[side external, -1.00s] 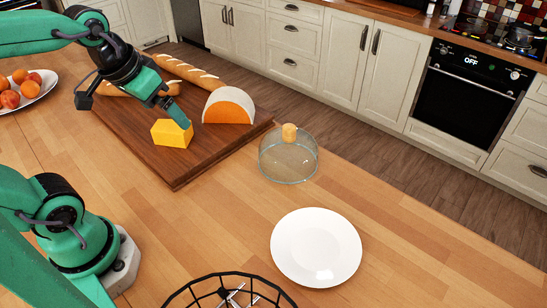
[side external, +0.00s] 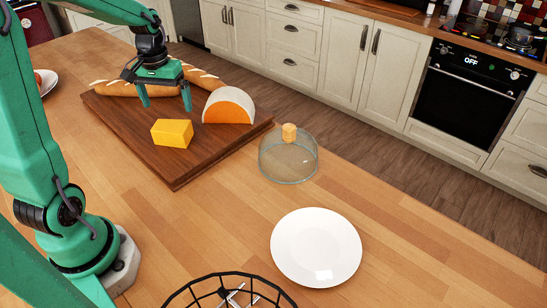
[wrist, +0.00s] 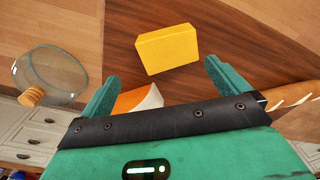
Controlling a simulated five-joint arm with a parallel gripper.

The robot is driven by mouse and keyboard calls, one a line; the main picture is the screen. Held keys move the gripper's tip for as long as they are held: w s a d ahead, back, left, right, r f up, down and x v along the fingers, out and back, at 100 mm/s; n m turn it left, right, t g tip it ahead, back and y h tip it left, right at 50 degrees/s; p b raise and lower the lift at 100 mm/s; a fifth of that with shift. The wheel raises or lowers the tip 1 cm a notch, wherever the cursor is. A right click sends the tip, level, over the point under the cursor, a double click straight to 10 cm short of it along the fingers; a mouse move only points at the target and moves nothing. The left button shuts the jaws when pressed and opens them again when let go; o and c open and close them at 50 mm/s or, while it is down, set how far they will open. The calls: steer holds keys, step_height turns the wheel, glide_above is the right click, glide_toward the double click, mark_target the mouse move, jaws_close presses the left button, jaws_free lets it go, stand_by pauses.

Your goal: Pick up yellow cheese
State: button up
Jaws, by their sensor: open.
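The yellow cheese (side external: 172,133) is a block lying on the dark wooden board (side external: 180,173). In the wrist view the yellow cheese (wrist: 167,49) lies beyond the fingertips, between their lines and nothing touches it. My gripper (side external: 166,102) is open and empty, with its fingers pointing down above the board, behind the cheese in the side view. The gripper's two fingers (wrist: 158,72) also show spread apart in the wrist view. The orange cheese wheel piece (side external: 229,106) with a white rind stands to the right of the gripper, and is partly hidden by my gripper in the wrist view.
Bread loaves (side external: 207,82) lie along the board's back edge, behind my gripper. A glass dome (side external: 288,160) and a white plate (side external: 316,247) stand to the right on the counter. A black wire basket (side external: 228,288) is at the front.

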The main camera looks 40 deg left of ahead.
mark_target(170, 125)
steer(key=shift+w+a+f+n, duration=0.1)
steer(key=shift+a+f+n, duration=0.2)
steer(key=shift+a+f, duration=0.65)
steer(key=shift+f, duration=1.25)
steer(key=shift+d+f, duration=0.1)
steer(key=shift+f, duration=2.45)
steer(key=c, duration=0.8)
steer(key=shift+c, duration=0.2)
steer(key=shift+r, duration=0.2)
